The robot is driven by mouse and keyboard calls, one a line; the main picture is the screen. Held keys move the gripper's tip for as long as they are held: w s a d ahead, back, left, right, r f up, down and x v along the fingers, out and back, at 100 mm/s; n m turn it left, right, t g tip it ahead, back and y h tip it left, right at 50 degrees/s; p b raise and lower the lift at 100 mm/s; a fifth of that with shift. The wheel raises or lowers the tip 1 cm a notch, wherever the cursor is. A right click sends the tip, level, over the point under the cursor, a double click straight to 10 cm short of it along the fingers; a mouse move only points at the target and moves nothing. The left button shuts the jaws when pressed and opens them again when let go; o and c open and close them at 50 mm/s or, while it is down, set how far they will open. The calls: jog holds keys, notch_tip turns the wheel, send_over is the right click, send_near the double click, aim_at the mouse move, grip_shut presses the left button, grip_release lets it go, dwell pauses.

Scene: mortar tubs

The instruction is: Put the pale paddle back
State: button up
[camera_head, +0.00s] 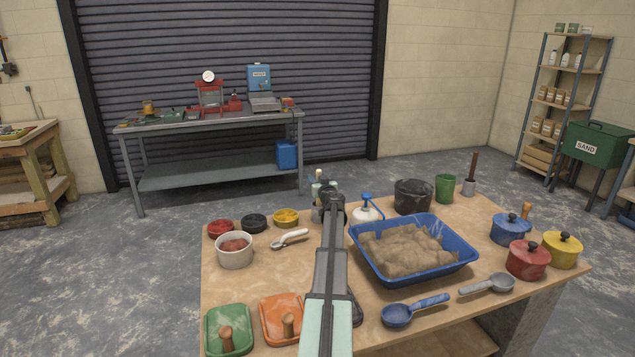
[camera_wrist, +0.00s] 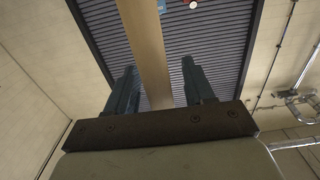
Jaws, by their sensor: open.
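In the wrist view a long, flat, pale wooden strip (camera_wrist: 147,45), which looks like the pale paddle, runs between my two fingers against the grey shutter. My gripper (camera_wrist: 160,85) is open, with a finger on each side of the strip; gaps show on both sides. In the head view my gripper (camera_head: 325,190) is above the far side of the table, mostly hidden by my own arm. A small pale tip (camera_head: 318,174) shows beside it, too small to tell for sure. The strip's other end is outside the wrist view.

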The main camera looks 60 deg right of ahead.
jog(key=v, duration=1.2)
